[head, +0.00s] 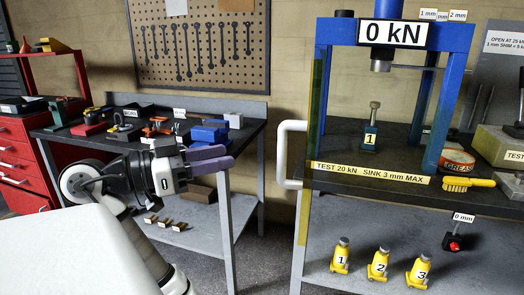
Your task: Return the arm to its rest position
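My gripper (229,156) is in the left half of the head view, in front of the dark workbench. Its two purple-grey fingers point right and lie close together in this view. Any gap between them is hard to judge, and I see nothing held in them. My arm is bent, rising from the bottom edge beside a white surface of my own body. The gripper is apart from the blue press (320,95) to its right.
The dark workbench (255,128) holds tools and blue blocks. The press bench (290,172) carries a small blue jack marked 1 (370,139), a grease tin (457,163) and a yellow brush (468,183). Yellow jacks (377,266) stand on its lower shelf. A red cabinet (20,160) is at left.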

